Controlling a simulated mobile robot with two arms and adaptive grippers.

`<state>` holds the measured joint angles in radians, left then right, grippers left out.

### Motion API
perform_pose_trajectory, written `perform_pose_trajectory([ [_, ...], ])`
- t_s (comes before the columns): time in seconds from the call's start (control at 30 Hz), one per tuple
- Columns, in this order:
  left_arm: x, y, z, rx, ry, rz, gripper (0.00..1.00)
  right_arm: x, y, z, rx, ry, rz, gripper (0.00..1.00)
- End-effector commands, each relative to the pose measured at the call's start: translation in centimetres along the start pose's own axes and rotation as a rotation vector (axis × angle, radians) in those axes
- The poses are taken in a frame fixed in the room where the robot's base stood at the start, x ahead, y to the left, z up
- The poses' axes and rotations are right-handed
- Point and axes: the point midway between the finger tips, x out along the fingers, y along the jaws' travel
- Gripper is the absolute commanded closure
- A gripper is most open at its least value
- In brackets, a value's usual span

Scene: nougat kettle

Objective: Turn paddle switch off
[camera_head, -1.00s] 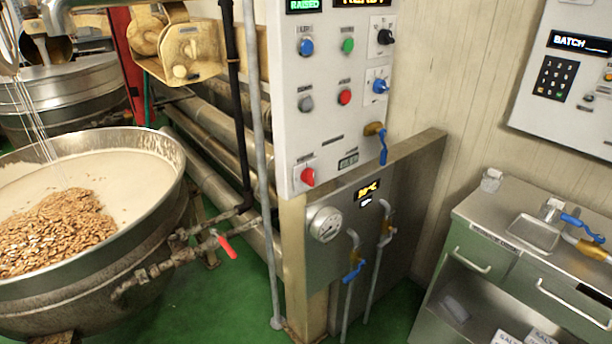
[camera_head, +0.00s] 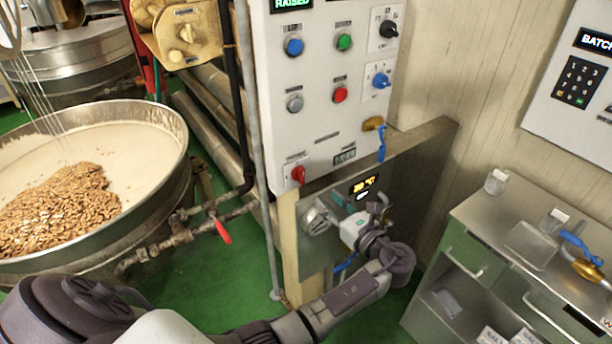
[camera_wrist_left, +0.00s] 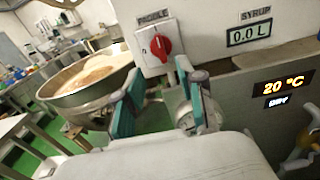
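The paddle switch is a red rotary knob (camera_head: 297,174) on a small plate at the lower left corner of the white control panel (camera_head: 322,120). In the left wrist view the knob (camera_wrist_left: 161,45) sits under a "PADDLE" label, just beyond the fingertips, with a light mark on it. My left gripper (camera_head: 335,206) is in front of the steel panel, below and right of the knob. In the left wrist view its teal fingers (camera_wrist_left: 159,70) are spread with an empty gap. They appear apart from the knob. My right gripper is not in view.
A large kettle (camera_head: 180,165) with cream mass and nuts stands left. A pipe with a red lever (camera_head: 223,232) runs beside it. Buttons and a blue-handled valve (camera_head: 381,150) are on the panel. A steel cabinet (camera_head: 470,212) stands right. Green floor is open between.

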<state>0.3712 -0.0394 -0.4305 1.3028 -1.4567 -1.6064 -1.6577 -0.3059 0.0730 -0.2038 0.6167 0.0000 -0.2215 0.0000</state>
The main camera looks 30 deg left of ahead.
Motion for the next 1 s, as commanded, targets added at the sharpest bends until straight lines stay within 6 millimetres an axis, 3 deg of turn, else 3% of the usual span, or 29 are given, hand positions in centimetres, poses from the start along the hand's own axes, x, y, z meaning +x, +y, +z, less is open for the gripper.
perform_pose_trajectory([
  [0.3, 6.9, 0.0, 0.3, 0.002, -0.001, 0.001, 0.61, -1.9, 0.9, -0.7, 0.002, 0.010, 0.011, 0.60],
  [0.5, 9.6, 0.0, 0.1, 0.001, 0.001, -0.001, 0.61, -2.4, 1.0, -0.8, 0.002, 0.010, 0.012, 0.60],
  [0.93, 10.5, 0.0, -0.1, 0.000, 0.002, -0.002, 0.61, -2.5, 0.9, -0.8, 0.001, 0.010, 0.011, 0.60],
  [1.0, 10.5, 0.0, -0.1, 0.000, 0.002, -0.002, 0.73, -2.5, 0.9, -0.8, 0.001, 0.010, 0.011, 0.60],
])
